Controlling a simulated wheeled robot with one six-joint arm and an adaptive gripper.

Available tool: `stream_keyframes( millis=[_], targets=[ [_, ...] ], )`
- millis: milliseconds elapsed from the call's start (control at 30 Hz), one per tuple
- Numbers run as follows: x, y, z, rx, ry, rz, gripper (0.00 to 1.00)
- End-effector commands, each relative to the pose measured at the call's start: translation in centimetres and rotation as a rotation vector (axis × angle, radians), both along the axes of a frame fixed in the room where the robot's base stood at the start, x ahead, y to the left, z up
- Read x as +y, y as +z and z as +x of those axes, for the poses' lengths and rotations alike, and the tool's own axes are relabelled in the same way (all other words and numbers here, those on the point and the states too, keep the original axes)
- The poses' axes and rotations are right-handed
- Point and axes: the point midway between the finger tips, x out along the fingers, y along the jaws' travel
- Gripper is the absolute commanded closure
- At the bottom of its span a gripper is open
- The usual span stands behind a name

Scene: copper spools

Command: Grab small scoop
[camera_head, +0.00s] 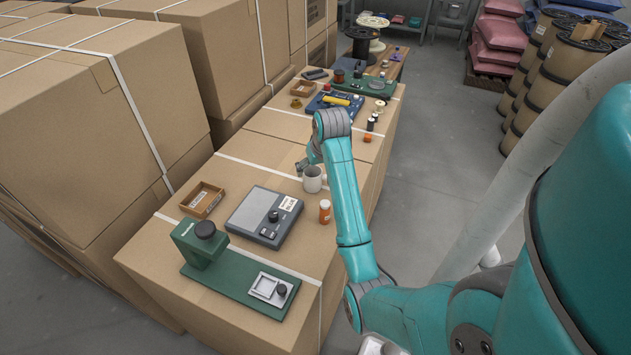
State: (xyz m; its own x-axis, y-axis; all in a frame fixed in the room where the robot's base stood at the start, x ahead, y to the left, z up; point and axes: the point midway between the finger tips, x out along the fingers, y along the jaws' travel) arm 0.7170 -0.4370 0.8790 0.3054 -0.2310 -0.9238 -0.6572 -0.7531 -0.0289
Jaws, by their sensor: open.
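I cannot make out a small scoop for certain in the head view. My gripper (302,165) is small in the picture and partly hidden by my teal arm. It is open, just above and behind a pale grey mug (312,184) on the near carton. I cannot tell whether the gripper touches the mug, and the mug's inside is hard to see.
Near the mug are an orange-labelled bottle (324,212), a grey scale (262,218), a shallow brown tray (194,201) and a green stand (228,285). Tall cartons (100,110) wall the left. More tools and spools crowd the far end. Grey floor (440,180) is clear at right.

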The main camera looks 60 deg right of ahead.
Motion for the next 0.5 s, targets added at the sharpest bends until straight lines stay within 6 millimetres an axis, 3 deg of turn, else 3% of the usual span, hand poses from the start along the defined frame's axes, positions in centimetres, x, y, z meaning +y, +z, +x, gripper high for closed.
stream_keyframes(
  millis=[200,500],
  targets=[
    [-0.2,-1.3,0.4,0.001,0.0,0.001,0.1],
    [-0.9,-5.0,1.6,0.002,0.0,0.001,0.1]
  ],
)
